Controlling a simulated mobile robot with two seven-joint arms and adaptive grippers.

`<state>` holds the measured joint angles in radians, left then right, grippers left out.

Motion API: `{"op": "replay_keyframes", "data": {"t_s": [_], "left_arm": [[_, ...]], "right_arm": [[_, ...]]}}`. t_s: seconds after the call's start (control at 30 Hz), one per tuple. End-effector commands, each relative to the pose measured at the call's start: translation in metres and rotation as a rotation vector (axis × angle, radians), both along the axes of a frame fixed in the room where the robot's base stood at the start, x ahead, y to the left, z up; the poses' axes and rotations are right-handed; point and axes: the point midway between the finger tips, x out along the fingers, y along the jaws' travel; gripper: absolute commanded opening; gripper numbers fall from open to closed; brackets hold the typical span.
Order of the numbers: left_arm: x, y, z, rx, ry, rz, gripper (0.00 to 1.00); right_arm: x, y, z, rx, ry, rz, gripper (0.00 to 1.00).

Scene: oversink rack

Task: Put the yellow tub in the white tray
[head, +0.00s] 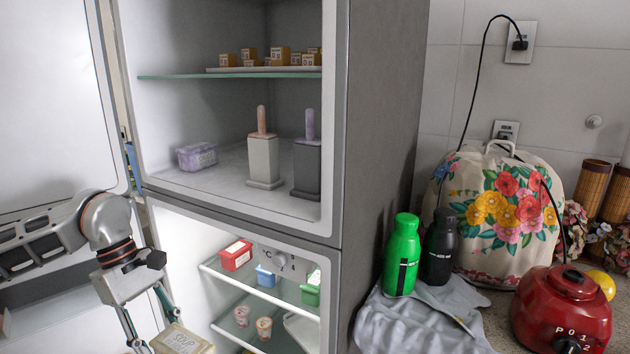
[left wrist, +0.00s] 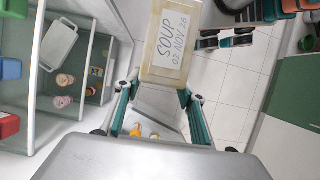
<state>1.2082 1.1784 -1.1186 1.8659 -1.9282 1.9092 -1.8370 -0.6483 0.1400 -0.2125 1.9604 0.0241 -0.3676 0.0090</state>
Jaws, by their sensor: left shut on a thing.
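The yellow tub (head: 182,340) is pale yellow with a handwritten SOUP label. It also shows in the left wrist view (left wrist: 172,45). My left gripper (head: 160,334) is shut on the tub, one finger on each side, and holds it in the air in front of the open lower fridge compartment. In the left wrist view the gripper (left wrist: 155,92) has the tub between its fingertips. A white tray (left wrist: 61,46) lies on a fridge shelf to the left of the tub there. In the head view part of the white tray (head: 301,329) shows at the lower right of that compartment. My right gripper is not in view.
A red tub (head: 236,255), a blue tub (head: 265,276) and a green tub (head: 311,290) stand on a glass shelf. Two small cups (head: 264,327) stand below, beside the white tray. The upper compartment holds a purple tub (head: 197,156) and two ice-pop molds (head: 263,160).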

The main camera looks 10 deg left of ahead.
Motion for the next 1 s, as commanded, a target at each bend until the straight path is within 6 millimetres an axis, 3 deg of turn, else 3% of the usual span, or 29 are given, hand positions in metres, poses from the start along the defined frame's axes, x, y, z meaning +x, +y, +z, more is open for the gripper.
{"op": "replay_keyframes", "data": {"t_s": [0.03, 0.2, 0.4, 0.63, 0.73, 0.8, 1.0], "left_arm": [[0.004, -0.019, -0.003, -0.001, -0.005, -0.114, 0.11], [0.004, -0.064, -0.019, 0.004, -0.002, -0.507, 0.11], [0.005, -0.094, -0.028, 0.006, 0.0, -0.912, 0.11], [0.008, -0.102, -0.03, 0.002, 0.0, -1.184, 0.11], [0.008, -0.102, -0.03, 0.0, 0.001, -1.232, 0.11], [0.009, -0.102, -0.03, 0.0, 0.0, -1.246, 0.11], [0.009, -0.102, -0.03, -0.001, 0.0, -1.25, 0.11]], "right_arm": [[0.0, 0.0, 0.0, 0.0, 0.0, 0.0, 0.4], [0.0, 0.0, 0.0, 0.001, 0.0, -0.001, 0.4], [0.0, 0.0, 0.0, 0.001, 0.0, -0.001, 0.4], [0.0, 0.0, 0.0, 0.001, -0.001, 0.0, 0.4], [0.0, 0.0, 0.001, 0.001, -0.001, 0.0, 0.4], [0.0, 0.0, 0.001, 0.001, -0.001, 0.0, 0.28], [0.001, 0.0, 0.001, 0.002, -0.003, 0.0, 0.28]]}}
